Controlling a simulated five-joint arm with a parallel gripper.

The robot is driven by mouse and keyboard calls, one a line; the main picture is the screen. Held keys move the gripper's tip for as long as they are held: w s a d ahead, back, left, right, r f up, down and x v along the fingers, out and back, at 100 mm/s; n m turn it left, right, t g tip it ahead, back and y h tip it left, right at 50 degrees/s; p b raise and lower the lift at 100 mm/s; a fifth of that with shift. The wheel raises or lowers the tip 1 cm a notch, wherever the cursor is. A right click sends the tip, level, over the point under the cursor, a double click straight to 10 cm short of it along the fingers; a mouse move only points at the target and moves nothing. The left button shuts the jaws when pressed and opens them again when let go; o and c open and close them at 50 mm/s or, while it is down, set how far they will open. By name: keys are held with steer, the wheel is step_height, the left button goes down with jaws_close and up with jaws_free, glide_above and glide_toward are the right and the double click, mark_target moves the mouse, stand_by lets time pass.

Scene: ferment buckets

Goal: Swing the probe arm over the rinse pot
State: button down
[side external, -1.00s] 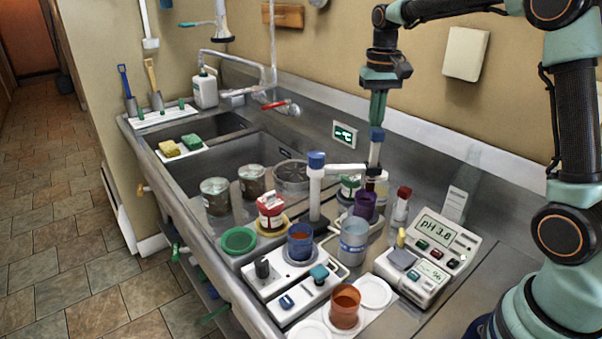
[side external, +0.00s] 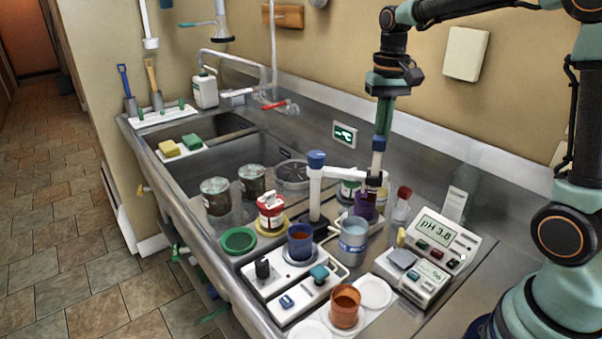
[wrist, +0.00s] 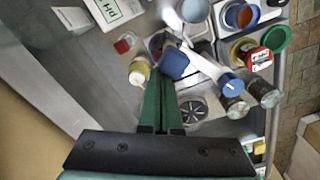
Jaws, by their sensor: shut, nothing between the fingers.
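The probe arm (side external: 340,172) is a white bar reaching right from a white post with a blue cap (side external: 316,159). At its outer end is an upright probe with a blue top (side external: 379,143), whose lower end is at or above a purple cup (side external: 364,206). My gripper (side external: 381,128) has its green fingers shut, pointing down at the blue top; whether they touch it I cannot tell. In the wrist view the fingers (wrist: 163,80) end beside the blue top (wrist: 174,63). A pale blue-banded pot (side external: 353,242), likely the rinse pot, stands nearer the camera.
A pH meter (side external: 440,240) and red-capped bottle (side external: 402,205) stand right. A blue cup (side external: 300,243) and orange cup (side external: 345,308) stand in front. Jars (side external: 215,196) stand left by the sink (side external: 225,160). The steel behind the pH meter is fairly clear.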

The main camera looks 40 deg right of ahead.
mark_target(381, 143)
steer(key=shift+s+a, duration=0.25)
steer(key=shift+s, duration=0.05)
steer(key=shift+s+a, duration=1)
steer(key=shift+a, duration=0.3)
steer(key=shift+a, duration=0.1)
steer(key=shift+s+a, duration=0.35)
steer(key=shift+a, duration=0.35)
steer(key=shift+s+a, duration=0.3)
steer(key=shift+a, duration=0.35)
steer(key=shift+d, duration=0.1)
steer(key=shift+w+d, duration=0.25)
steer(key=shift+d, duration=0.4)
